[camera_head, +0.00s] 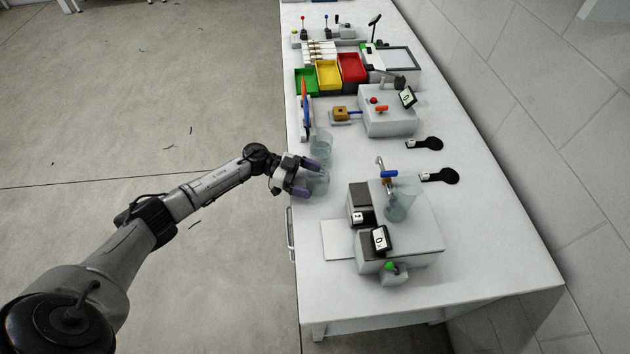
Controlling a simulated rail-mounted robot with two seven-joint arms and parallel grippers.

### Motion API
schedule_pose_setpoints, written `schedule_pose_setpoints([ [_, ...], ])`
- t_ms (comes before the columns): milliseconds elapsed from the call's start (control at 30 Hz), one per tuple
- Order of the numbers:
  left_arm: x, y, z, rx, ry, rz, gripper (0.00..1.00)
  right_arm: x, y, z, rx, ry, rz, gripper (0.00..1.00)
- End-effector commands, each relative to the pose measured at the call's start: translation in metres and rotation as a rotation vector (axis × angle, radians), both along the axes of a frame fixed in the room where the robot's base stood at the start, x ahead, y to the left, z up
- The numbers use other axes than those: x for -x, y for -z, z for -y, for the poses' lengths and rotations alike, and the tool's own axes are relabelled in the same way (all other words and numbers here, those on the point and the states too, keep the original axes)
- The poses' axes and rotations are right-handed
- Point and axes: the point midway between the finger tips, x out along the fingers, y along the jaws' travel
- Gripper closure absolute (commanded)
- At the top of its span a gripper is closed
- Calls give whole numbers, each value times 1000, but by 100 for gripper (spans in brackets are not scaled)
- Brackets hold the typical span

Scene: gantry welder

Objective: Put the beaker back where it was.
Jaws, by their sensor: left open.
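A clear glass beaker (319,183) stands on the white table near its left edge. My left gripper (308,178) is open at this beaker, with its two purple-tipped fingers at the near and far sides of it. I cannot tell whether the fingers touch the glass. A second clear beaker (321,144) stands just behind it. A third clear beaker (402,205) stands on the grey-white machine with a tap (382,170) at the front right. My right gripper is not in view.
The white table (480,275) runs away from me along a wall. Green (306,82), yellow (328,74) and red (352,68) bins stand farther back. A box with a small display (388,112) and two black paddle-shaped items (440,176) lie to the right. Some table surface between beakers and machine is clear.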

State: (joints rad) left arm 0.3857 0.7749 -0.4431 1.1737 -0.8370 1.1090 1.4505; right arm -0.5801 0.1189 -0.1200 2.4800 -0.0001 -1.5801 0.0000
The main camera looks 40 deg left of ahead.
Motion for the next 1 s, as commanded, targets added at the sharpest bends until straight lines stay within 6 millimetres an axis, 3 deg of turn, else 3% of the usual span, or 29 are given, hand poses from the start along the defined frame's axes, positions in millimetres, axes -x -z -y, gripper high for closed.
schedule_pose_setpoints([
  [200, 18, -9, -39, -2, -1, -2, 10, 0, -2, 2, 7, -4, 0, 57],
  [500, 35, -17, -77, -1, -1, 0, 10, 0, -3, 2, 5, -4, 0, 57],
  [1000, 40, -20, -88, 0, 1, 0, 10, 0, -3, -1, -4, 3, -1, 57],
])
